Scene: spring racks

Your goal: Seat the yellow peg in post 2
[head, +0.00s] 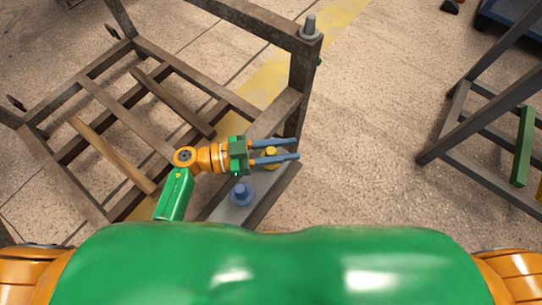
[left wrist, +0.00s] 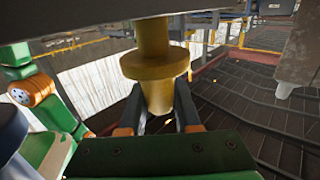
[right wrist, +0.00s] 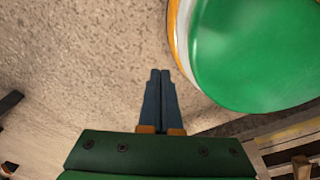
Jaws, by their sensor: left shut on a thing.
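The yellow peg (head: 271,152) is between the fingers of my left gripper (head: 296,149), over or on the grey shelf (head: 225,208) of the dark rack. The left wrist view shows the peg's wide collar (left wrist: 155,64) close up, with the fingers shut on the narrower part beside it. The peg's other end meets a grey slab (left wrist: 80,12); I cannot tell whether they touch. A blue peg (head: 241,194) stands on the shelf, nearer me. A grey peg (head: 310,26) stands on the rack's far corner post (head: 303,75). My right gripper (right wrist: 159,90) is shut and empty.
The rack's rails and wooden slats (head: 110,152) lie left of my left gripper. Another dark frame with a green bar (head: 523,145) stands at the right. The floor between them is clear.

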